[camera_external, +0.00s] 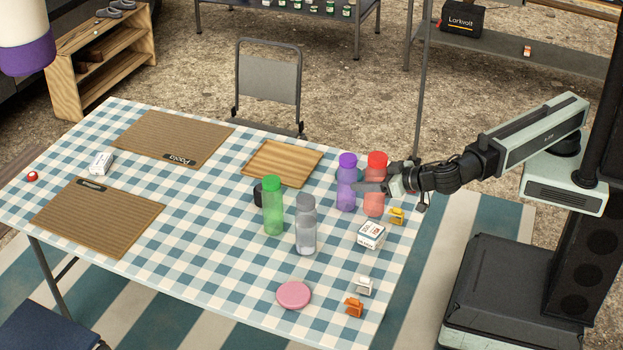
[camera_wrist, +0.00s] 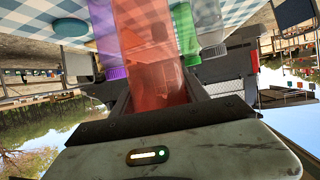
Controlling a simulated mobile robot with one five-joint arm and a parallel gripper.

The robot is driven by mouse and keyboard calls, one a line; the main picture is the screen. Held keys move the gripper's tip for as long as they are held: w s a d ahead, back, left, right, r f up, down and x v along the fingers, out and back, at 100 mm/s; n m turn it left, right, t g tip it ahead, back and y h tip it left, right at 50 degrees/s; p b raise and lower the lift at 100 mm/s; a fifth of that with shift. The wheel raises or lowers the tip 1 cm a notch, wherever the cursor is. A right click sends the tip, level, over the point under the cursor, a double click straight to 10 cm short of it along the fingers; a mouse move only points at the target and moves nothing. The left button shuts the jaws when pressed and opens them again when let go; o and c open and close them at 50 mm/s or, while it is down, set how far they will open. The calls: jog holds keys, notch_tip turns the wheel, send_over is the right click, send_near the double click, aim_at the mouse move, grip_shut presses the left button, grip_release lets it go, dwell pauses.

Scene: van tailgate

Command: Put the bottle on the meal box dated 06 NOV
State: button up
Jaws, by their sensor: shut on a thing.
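My gripper (camera_external: 385,186) is shut on the red bottle (camera_external: 376,199) at the table's right edge. In the wrist view the red bottle (camera_wrist: 148,42) stands between the two jaws of my gripper (camera_wrist: 158,90). Its base looks at or near tabletop height; I cannot tell whether it touches. A purple bottle (camera_external: 347,190) stands close on its left. A green bottle (camera_external: 272,212) and a grey bottle (camera_external: 306,232) stand further left. A white box with printed label (camera_external: 371,235) lies in front of the red bottle. Another white box (camera_external: 101,163) lies far left. Their dates are unreadable here.
A yellow clip-like item (camera_external: 397,216) sits just by the red bottle. White (camera_external: 364,286) and orange (camera_external: 353,307) ones and a pink disc (camera_external: 293,295) lie at the front right. A wooden board (camera_external: 270,165) lies behind the bottles. The table's front middle is clear.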

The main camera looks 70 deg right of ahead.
aim_at(384, 198)
notch_tip(384, 198, down, 7)
jog(key=b, duration=0.6)
jog(key=shift+f, duration=0.1)
jog(key=shift+r, duration=0.25)
jog(key=shift+f, duration=0.2)
jog(key=o, duration=1.4)
jog(key=shift+r, duration=0.1)
jog(key=shift+s+r+p, duration=0.1)
jog(key=shift+r+p, duration=0.15)
jog(key=shift+p, duration=0.2)
jog(key=p+v, duration=0.4)
jog(key=v, duration=0.6)
jog(key=shift+s+r, duration=0.1)
jog(key=shift+s, duration=0.3)
jog(key=shift+s+a, duration=0.15)
jog(key=shift+s, duration=0.3)
